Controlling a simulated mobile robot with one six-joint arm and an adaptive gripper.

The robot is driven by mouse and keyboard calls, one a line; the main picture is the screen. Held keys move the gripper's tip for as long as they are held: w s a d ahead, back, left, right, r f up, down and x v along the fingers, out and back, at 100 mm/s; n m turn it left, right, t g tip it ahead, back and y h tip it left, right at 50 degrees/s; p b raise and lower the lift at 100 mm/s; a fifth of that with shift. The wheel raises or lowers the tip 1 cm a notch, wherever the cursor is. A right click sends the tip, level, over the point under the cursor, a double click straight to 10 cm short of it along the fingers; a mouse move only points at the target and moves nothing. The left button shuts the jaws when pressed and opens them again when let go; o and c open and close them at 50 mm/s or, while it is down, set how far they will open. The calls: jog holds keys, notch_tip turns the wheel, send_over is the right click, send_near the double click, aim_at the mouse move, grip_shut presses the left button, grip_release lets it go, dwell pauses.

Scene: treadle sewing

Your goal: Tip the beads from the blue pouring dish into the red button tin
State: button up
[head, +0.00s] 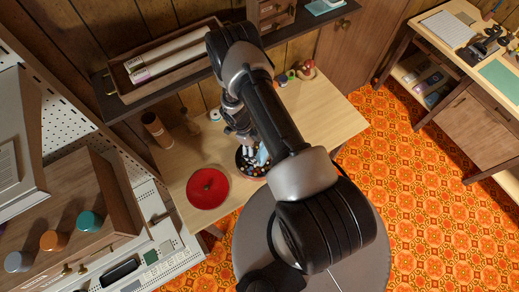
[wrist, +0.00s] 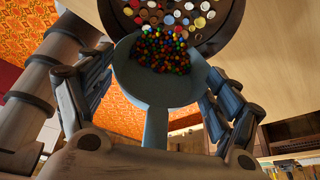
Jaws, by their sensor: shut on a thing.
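The blue dish (wrist: 160,92) fills the middle of the wrist view, its handle (wrist: 156,128) running down between the fingers of my gripper (wrist: 155,98). My gripper is shut on this dish. Small multicoloured beads (wrist: 165,52) are heaped at the dish's far rim. The round button tin (wrist: 208,40), dark inside with several loose buttons, lies beyond that rim. In the head view, my gripper (head: 246,143) is over the tin (head: 242,170), with part of the blue dish (head: 262,158) showing. My arm hides much of both. I cannot tell whether beads are falling.
A red round lid with a knob (head: 208,188) lies left of the tin on the wooden table (head: 180,165). A brown cylinder (head: 157,130) and a small bottle (head: 190,122) stand behind it. A shelf with a tray of rolls (head: 165,62) overhangs the back.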

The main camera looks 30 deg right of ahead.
jog(key=shift+w+a+g+b, duration=0.2)
jog(key=shift+g+b, duration=0.1)
jog(key=shift+b, duration=0.35)
dwell(0.6)
jog(key=shift+r, duration=0.2)
dwell(1.6)
jog(key=shift+f, duration=0.1)
jog(key=shift+f+b, duration=0.1)
jog(key=shift+b, duration=0.3)
jog(key=shift+w+a+h+b, duration=0.15)
jog(key=shift+w+h+b, duration=0.15)
jog(key=shift+b, duration=0.65)
dwell(1.0)
jog(key=shift+r+g, duration=0.2)
jog(key=shift+g, duration=0.1)
dwell(1.5)
jog(key=shift+f, duration=0.1)
jog(key=shift+f+b, duration=0.1)
jog(key=shift+b, duration=0.25)
